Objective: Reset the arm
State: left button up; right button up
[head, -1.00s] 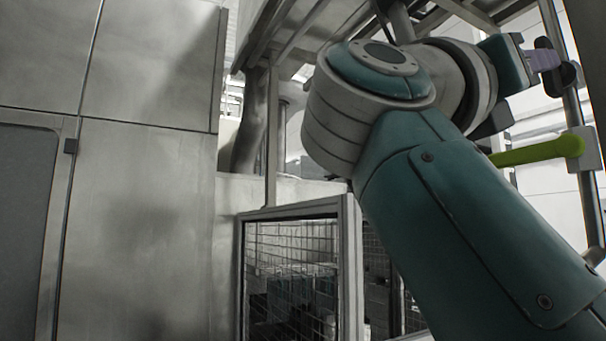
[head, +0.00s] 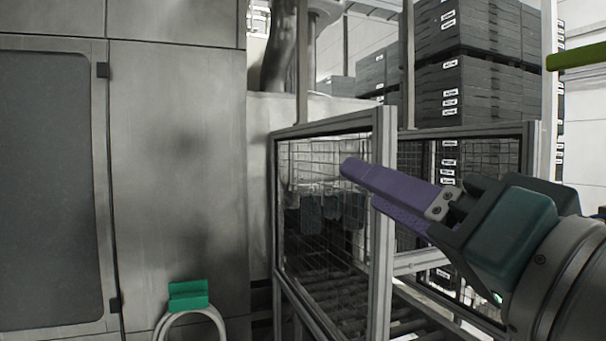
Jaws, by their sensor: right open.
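My right gripper (head: 362,185) has purple fingers and a dark teal body. It comes in from the right edge of the head view and points left, slightly upward. Its jaws are open, with nothing seen between them. From this side the two fingers partly overlap. It appears in front of a mesh-panelled metal frame; whether it touches the frame I cannot tell. My left gripper is not in view.
A steel wall (head: 175,160) with a dark panel (head: 45,190) fills the left. The mesh frame (head: 382,230) stands mid-view, with rollers low behind it. Stacked grey crates (head: 465,85) stand behind.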

jog(key=s+d+f+n+g+h, duration=0.2)
jog(key=s+f+g, duration=0.25)
jog(key=f, duration=0.55)
jog(key=s+d+f+n+g+h, duration=0.2)
jog(key=s+f+g, duration=0.25)
jog(key=f, duration=0.45)
jog(key=s+d+f+n+g+h, duration=0.1)
jog(key=s+d+f+g+h, duration=0.3)
jog(key=s, duration=0.9)
jog(key=d+f+g, duration=0.1)
jog(key=d+f, duration=0.2)
jog(key=d, duration=0.1)
jog(key=shift+s+f+g, duration=0.25)
jog(key=shift+f+g, duration=0.15)
